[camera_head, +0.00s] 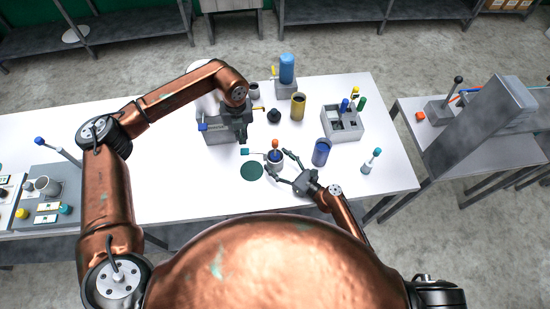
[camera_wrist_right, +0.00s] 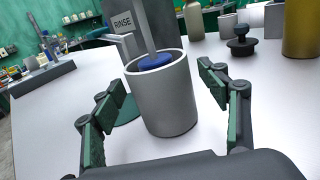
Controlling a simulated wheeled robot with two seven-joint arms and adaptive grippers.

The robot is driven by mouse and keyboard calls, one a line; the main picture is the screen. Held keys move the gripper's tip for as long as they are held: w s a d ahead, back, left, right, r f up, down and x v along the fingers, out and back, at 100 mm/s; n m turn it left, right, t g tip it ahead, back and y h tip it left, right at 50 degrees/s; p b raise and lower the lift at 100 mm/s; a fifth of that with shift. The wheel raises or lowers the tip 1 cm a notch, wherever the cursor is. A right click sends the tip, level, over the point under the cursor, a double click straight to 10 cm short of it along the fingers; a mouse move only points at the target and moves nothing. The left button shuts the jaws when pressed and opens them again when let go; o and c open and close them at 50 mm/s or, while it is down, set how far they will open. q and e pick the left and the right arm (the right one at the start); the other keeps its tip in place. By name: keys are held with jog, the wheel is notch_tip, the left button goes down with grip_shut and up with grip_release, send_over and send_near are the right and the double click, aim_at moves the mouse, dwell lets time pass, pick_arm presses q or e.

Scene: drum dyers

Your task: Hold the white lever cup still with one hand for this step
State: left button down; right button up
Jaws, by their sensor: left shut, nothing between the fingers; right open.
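The white lever cup (camera_head: 275,162) stands upright on the white table. A lever with a teal tip (camera_head: 245,151) sticks out to its left. In the right wrist view the cup (camera_wrist_right: 165,98) looks light grey, with a blue disc (camera_wrist_right: 154,60) on a rod inside its mouth. An orange knob (camera_head: 275,143) shows above it in the head view. My right gripper (camera_head: 277,164) is open, its green-padded fingers on either side of the cup, with visible gaps. My left gripper (camera_head: 241,132) is shut and empty, beside the grey rinse station (camera_head: 215,136), behind and left of the cup.
A dark green disc (camera_head: 251,171) lies left of the cup. A blue cylinder (camera_head: 321,152) stands to its right. Behind are a dark knobbed weight (camera_head: 274,116), a yellow cylinder (camera_head: 298,106) and a grey compartment box (camera_head: 342,125).

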jog(key=v, duration=1.2)
pick_arm(q)
jog(key=shift+a, duration=0.1)
pick_arm(e)
jog(key=shift+s+a, duration=0.1)
jog(key=shift+a, duration=0.05)
